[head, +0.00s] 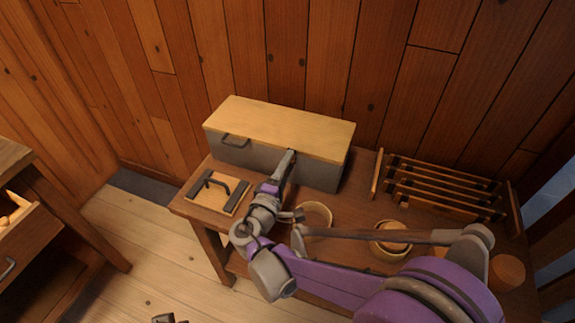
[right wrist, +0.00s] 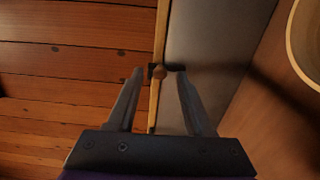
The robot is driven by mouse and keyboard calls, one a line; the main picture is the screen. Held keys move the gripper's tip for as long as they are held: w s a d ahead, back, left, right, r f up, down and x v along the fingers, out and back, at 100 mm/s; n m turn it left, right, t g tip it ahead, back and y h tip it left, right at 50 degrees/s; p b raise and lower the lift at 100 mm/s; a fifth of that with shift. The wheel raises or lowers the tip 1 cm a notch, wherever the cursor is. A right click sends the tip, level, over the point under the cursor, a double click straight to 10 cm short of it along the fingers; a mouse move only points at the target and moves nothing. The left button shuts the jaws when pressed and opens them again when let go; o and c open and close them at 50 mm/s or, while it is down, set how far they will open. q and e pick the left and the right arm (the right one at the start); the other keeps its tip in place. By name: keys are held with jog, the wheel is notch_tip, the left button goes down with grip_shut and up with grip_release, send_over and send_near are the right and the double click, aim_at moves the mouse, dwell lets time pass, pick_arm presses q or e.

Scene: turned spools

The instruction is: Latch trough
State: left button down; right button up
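The trough (head: 231,154) is a grey box against the back wall, with a pale wooden lid (head: 285,122) lying shut on top and a dark handle (head: 235,140) at the front left.
Round wooden bowls (head: 316,213) (head: 391,246) stand in front and a slatted rack (head: 445,190) stands right. A cabinet with an open drawer (head: 28,232) is far left.

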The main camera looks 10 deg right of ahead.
jog(key=v, duration=1)
jog(key=shift+s+a+p, duration=0.25)
jog(key=shift+s+p, duration=0.1)
jog(key=shift+p, duration=0.05)
